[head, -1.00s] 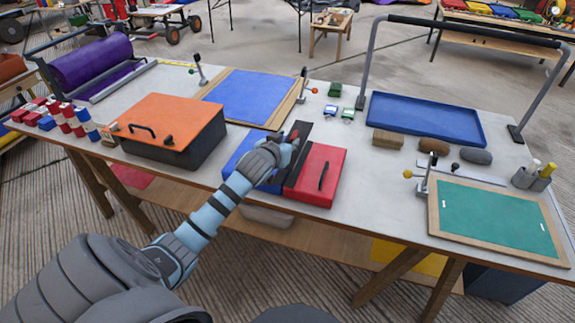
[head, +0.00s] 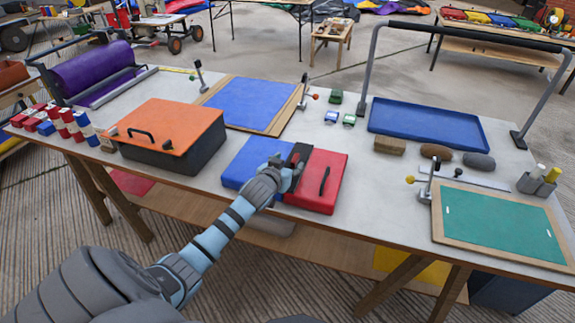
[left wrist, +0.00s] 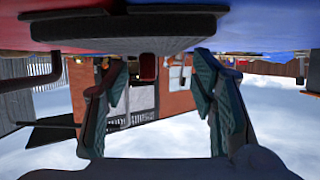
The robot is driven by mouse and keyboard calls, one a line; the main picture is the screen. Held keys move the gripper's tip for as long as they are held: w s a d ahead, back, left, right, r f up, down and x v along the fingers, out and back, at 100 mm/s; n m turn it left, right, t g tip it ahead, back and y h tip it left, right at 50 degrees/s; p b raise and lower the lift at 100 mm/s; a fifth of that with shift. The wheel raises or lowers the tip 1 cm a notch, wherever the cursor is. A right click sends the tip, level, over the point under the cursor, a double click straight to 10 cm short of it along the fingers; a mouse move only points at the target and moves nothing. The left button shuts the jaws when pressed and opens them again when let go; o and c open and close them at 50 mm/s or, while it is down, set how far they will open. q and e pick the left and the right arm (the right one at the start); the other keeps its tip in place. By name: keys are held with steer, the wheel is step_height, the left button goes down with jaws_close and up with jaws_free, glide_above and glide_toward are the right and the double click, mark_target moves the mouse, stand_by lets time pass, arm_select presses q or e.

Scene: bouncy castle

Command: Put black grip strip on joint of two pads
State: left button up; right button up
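A blue pad (head: 247,158) and a red pad (head: 327,178) with a dark handle lie side by side on the table. The black grip strip (head: 301,151) lies along their joint, partly hidden by my left gripper (head: 290,168). In the left wrist view the strip (left wrist: 125,32) rests flat against the red pad (left wrist: 50,18) and the blue pad (left wrist: 260,25). A small dark red tab (left wrist: 148,67) stands out from it. My left gripper (left wrist: 162,75) is open, its fingers apart on either side of the tab. My right gripper is not in view.
An orange-topped box (head: 165,130) stands left of the pads. A framed blue sheet (head: 245,104) lies behind them, and a blue tray (head: 425,125) under a tall bar (head: 470,32) is at back right. A framed green sheet (head: 497,222) lies at right.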

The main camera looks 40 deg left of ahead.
arm_select(q)
steer(key=shift+r, duration=0.1)
steer(key=shift+s+d+r, duration=0.1)
steer(key=shift+s+r, duration=0.05)
steer(key=shift+s, duration=0.15)
steer(key=p+v, duration=0.3)
steer(key=v, duration=0.8)
steer(key=shift+s, duration=0.1)
steer(key=shift+s, duration=0.1)
